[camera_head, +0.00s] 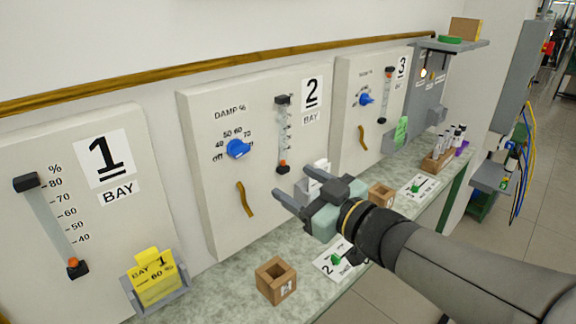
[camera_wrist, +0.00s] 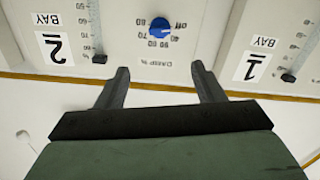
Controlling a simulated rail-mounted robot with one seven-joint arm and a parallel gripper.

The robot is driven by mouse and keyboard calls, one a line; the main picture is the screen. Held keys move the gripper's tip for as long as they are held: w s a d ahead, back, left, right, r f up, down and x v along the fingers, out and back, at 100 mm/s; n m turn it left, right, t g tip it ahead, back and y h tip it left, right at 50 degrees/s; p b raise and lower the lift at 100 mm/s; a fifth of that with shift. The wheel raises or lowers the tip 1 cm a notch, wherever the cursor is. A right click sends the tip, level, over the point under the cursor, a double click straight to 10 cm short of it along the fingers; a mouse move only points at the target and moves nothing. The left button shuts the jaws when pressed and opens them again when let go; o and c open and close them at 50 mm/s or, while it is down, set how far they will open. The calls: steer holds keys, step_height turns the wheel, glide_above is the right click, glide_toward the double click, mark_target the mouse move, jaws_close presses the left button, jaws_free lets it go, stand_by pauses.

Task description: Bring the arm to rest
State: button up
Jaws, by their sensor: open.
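My gripper (camera_head: 297,190) is open and empty. In the head view it is held above the counter, in front of the bay 2 panel (camera_head: 205,120), with its two fingers apart and pointing left. In the wrist view the two fingers of my gripper (camera_wrist: 164,82) are spread with nothing between them. The wrist view is upside down and shows the blue knob (camera_wrist: 160,28) of a panel beyond the fingertips. My arm (camera_head: 450,255) reaches in from the lower right.
A wooden block with a square hole (camera_head: 276,282) stands on the counter (camera_head: 235,290) below my gripper. A number 2 card (camera_head: 335,262) lies near it. A yellow card (camera_head: 152,277) sits in a holder at lower left. A rack with several tubes (camera_head: 437,160) stands farther right.

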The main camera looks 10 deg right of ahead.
stand_by(0.3)
steer(key=d+f+m+g+h, duration=0.3)
steer(key=d+f+m+h, duration=0.4)
steer(key=d+f+h, duration=0.35)
steer(key=s+a+f+m+g, duration=0.1)
steer(key=s+f+g, duration=0.3)
steer(key=s, duration=0.4)
steer(key=s+a+f+m+g, duration=0.1)
steer(key=s+a+f+g, duration=0.2)
steer(key=s+f+g, duration=0.2)
steer(key=s+g, duration=0.1)
steer(key=s, duration=0.2)
steer(key=shift+s+a+g, duration=0.15)
steer(key=shift+g, duration=0.25)
steer(key=shift+f+m, duration=0.1)
steer(key=shift+m, duration=0.2)
